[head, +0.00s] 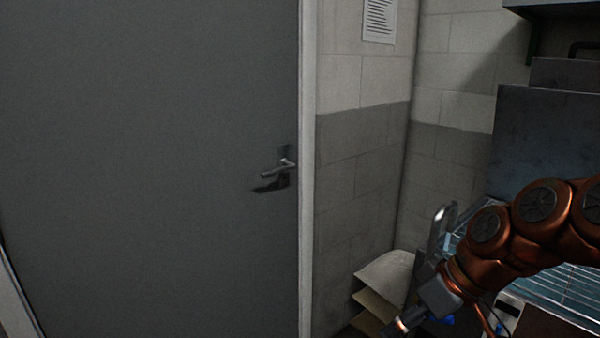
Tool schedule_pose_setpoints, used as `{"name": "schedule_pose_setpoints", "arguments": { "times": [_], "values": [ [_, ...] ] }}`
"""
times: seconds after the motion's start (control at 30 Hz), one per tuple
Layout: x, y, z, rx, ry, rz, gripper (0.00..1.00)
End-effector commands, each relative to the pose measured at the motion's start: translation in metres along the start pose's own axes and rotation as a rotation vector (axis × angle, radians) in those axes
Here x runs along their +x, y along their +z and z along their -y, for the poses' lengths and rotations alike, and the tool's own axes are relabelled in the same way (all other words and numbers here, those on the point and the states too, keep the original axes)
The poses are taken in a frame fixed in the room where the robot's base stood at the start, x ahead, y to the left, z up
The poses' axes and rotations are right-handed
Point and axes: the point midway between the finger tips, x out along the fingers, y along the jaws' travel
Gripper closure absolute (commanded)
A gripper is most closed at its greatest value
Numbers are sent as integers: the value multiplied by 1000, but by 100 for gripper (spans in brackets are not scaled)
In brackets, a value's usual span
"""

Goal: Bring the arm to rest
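My copper-coloured arm (540,215) reaches in from the right edge of the head view and bends down to the left. My gripper (425,298) is at its lower end, near the bottom of the picture, in front of a stack of pale sacks. Its fingers are small, dark and partly cut off, so I cannot tell whether they are open or shut, or whether they hold anything.
A closed grey door (150,170) with a lever handle (278,170) fills the left. Pale sacks (385,272) are stacked in the corner by the block wall (355,185). A wire-like metal surface (570,300) and a dark metal panel (545,135) stand at right, close to my arm.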

Motion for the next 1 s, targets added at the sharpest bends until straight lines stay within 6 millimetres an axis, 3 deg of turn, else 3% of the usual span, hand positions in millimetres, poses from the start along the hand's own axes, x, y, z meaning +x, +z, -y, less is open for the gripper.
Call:
{"name": "schedule_pose_setpoints", "arguments": {
  "times": [0.03,0.2,0.5,0.73,1.0],
  "values": [
    [-13,0,19,23,10,47,54],
    [-25,24,58,144,66,187,54],
    [-62,79,103,403,231,384,54],
    [-87,118,118,581,350,465,54],
    [-92,131,120,642,391,481,54]
  ]
}}
